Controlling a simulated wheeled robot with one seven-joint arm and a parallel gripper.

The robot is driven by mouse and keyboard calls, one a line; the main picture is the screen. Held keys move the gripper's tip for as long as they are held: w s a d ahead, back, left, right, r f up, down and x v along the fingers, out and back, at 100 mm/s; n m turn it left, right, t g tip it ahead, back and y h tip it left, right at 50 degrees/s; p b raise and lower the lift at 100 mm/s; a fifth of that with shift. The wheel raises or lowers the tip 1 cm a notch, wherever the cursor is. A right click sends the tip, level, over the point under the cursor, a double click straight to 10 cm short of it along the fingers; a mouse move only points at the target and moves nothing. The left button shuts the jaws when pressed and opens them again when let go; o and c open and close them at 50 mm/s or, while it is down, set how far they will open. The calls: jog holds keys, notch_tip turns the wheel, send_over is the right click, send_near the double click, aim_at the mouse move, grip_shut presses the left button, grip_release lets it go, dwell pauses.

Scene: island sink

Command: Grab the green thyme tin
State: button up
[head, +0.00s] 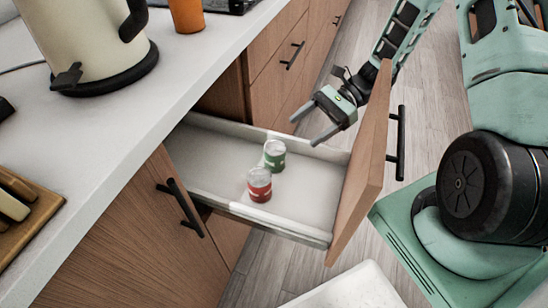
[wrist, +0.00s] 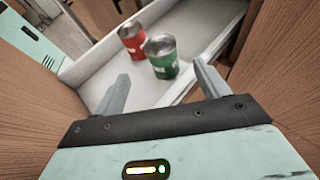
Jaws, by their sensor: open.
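The green thyme tin (head: 274,154) stands upright in the open drawer, close to a red tin (head: 260,184) that stands nearer in the head view. In the wrist view the green tin (wrist: 162,57) is ahead of my gripper, between the lines of its two fingers, and the red tin (wrist: 132,41) is behind it to the left. My gripper (head: 313,123) is open and empty, above the drawer's far side in the head view. Its fingers (wrist: 160,85) are apart from both tins.
The white drawer (head: 210,158) is pulled out, with its wooden front (head: 362,165) and dark handle (head: 400,143) to the right. A counter (head: 110,110) with a kettle (head: 85,40) and an orange cup (head: 186,15) is at left. Much of the drawer floor is clear.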

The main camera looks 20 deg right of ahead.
aim_at(283, 143)
jog(key=x, duration=0.4)
jog(key=b+x, duration=0.1)
jog(key=x, duration=0.3)
jog(key=shift+w+a+r, duration=0.1)
jog(key=shift+a, duration=0.25)
jog(key=c, duration=1.1)
